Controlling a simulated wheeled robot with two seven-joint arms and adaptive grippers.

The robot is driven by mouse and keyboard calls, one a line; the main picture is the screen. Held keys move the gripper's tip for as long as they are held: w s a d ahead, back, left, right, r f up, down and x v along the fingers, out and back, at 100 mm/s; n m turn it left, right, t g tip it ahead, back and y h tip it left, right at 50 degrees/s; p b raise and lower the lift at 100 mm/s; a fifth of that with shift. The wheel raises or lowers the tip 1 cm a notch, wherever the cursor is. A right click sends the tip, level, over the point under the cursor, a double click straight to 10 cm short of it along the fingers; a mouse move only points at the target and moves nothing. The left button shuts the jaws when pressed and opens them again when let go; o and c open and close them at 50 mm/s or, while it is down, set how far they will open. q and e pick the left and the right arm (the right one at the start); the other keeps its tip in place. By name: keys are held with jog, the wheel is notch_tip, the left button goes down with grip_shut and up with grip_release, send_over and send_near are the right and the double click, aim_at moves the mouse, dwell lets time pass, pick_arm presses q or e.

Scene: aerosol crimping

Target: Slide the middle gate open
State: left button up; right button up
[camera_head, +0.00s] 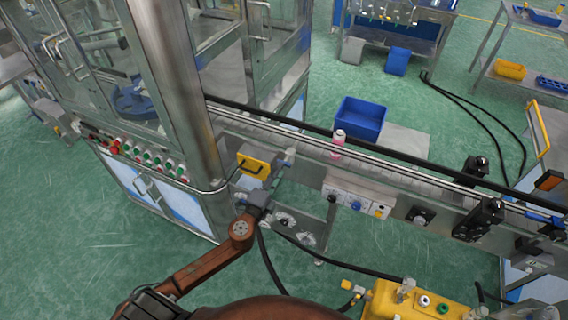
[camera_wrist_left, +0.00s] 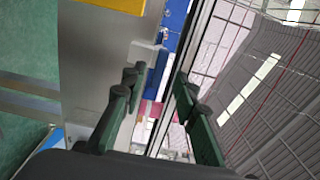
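A small grey block with a bluish end (camera_head: 288,160) sits on the near side of the conveyor; it seems to be the middle gate, though its slide position is unclear. In the left wrist view a pale block (camera_wrist_left: 146,50) with a blue part shows just beyond the fingertips, probably the same piece. My left gripper (camera_head: 278,178) is just below and in front of it. In the wrist view my left gripper (camera_wrist_left: 158,92) has its two dark fingers apart, with nothing held between them. Contact with the gate cannot be told. My right gripper is out of view.
The conveyor rail (camera_head: 400,170) runs to the right with a pink bottle (camera_head: 338,138) on it. A yellow-fronted box (camera_head: 256,164) is close left of my gripper. A steel machine post (camera_head: 175,90) stands further left. A yellow unit (camera_head: 425,303) is at the lower right.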

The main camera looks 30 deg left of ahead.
pick_arm(q)
jog(key=w, duration=0.5)
jog(key=shift+a, duration=0.1)
jog(key=shift+s, duration=0.1)
grip_shut()
jog(key=shift+f, duration=0.1)
dwell(0.5)
